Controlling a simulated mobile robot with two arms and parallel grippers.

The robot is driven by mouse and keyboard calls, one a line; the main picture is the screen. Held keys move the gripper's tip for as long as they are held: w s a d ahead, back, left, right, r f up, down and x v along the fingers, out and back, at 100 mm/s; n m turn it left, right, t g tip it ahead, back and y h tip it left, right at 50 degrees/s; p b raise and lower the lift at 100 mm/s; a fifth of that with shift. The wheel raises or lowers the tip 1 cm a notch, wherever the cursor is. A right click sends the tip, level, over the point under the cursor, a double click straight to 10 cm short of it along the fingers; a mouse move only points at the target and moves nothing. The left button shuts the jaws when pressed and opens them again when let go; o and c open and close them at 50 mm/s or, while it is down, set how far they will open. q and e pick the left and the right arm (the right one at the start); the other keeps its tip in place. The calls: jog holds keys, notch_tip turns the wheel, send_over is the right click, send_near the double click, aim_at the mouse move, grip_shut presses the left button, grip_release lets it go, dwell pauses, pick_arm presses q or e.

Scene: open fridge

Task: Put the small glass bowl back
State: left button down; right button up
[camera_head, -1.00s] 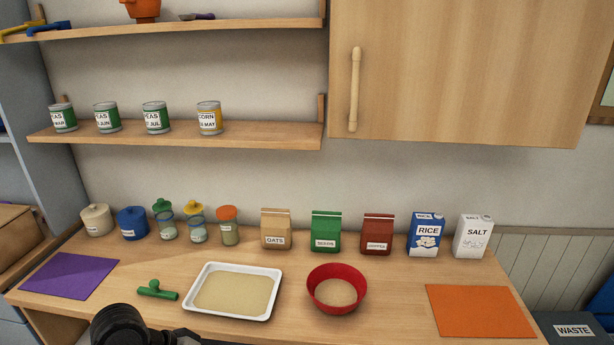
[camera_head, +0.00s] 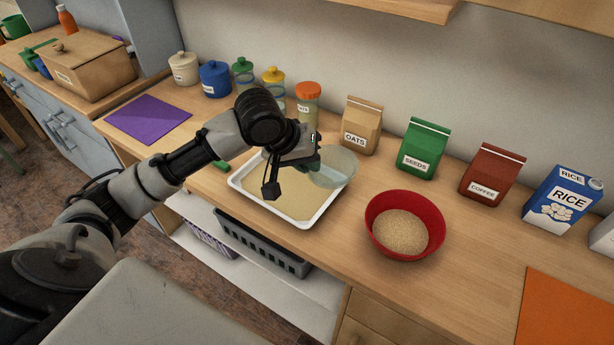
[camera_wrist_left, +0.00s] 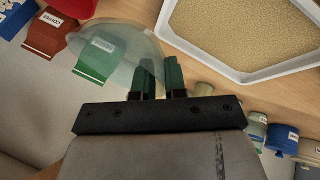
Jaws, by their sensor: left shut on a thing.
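The small glass bowl (camera_head: 338,168) is clear and see-through. My left gripper (camera_head: 312,164) is shut on its rim and holds it above the counter, over the right end of the white tray. In the left wrist view the bowl (camera_wrist_left: 118,48) spreads out to the left of the fingers (camera_wrist_left: 158,76) and looks tilted. The green bag shows through it there. My right gripper is in neither view.
The white tray (camera_head: 236,181) holds a tan grainy layer. A red bowl (camera_head: 376,235) with grain stands to its right. Jars and bags, including the oats bag (camera_head: 361,124), line the wall. The purple mat (camera_head: 148,119) is bare. A grey basket (camera_head: 262,243) sits below the counter.

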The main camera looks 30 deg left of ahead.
pick_arm(q)
jog(key=w+a+f, duration=0.1)
jog(key=a+f, duration=0.1)
jog(key=a, duration=0.1)
jog(key=w+a+f, duration=0.1)
jog(key=a+f, duration=0.1)
jog(key=a, duration=0.2)
jog(key=w+a+f, duration=0.1)
jog(key=a+f, duration=0.1)
jog(key=a, duration=0.2)
jog(key=shift+f, duration=0.25)
jog(key=shift+a+f, duration=0.15)
jog(key=shift+a, duration=0.15)
jog(key=shift+a+f, duration=0.1)
jog(key=shift+f, duration=0.45)
jog(key=shift+f+p, duration=0.35)
jog(key=shift+f, duration=1.15)
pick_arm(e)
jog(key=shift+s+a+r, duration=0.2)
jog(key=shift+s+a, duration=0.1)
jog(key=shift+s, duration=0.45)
pick_arm(q)
jog(key=c, duration=1.2)
grip_release()
jog(key=shift+f, duration=0.15)
jog(key=shift+o, duration=0.2)
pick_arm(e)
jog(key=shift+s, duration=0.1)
